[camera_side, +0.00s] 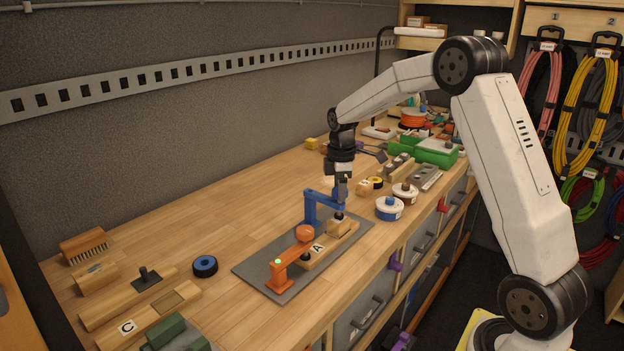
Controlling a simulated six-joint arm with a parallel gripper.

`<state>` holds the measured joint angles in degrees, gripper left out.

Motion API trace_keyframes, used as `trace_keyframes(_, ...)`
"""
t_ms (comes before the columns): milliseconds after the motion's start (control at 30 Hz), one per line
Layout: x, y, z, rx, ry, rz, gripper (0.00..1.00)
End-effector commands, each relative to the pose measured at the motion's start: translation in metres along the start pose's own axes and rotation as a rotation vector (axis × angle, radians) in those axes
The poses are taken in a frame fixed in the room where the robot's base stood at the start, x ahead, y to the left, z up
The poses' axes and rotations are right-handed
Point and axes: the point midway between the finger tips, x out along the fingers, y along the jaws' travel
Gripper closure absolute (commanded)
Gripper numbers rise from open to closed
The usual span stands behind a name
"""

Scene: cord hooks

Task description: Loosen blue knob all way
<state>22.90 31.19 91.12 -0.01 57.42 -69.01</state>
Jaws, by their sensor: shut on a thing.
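A blue clamp (311,210) stands at the back of a dark grey plate, its arm reaching right over a wooden block (341,229) marked A. A dark foot (338,215) shows under the end of that arm, at the block's top. My gripper (341,197) points straight down at the end of the blue arm, shut on the blue knob there. The jaws mostly hide the knob, so its height and turn cannot be told. An orange clamp (280,275) with a round orange knob (305,232) stands at the plate's near end, over the same block.
Blue-labelled (389,208) and brown-labelled (405,193) round tins stand right of the plate. A black-and-blue tape roll (205,266), a brush (84,246) and wooden blocks (130,298) lie left. Tools and a green box (436,152) crowd the far bench. Bare bench lies behind the plate.

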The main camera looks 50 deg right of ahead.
Motion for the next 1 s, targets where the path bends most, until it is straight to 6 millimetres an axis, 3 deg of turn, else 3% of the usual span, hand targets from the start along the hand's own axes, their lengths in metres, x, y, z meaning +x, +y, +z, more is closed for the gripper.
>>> trace_keyframes(167,0.007,-0.003,0.001,0.001,-0.006,-0.015,0.99)
trace_keyframes(200,0.007,-0.003,0.001,0.001,-0.006,-0.015,0.37)
trace_keyframes(300,0.006,-0.003,0.001,0.002,-0.005,-0.013,0.05)
trace_keyframes(733,-0.001,-0.001,0.000,0.003,-0.002,-0.006,0.04)
trace_keyframes(1000,-0.026,-0.001,0.000,0.002,-0.001,-0.003,0.04)
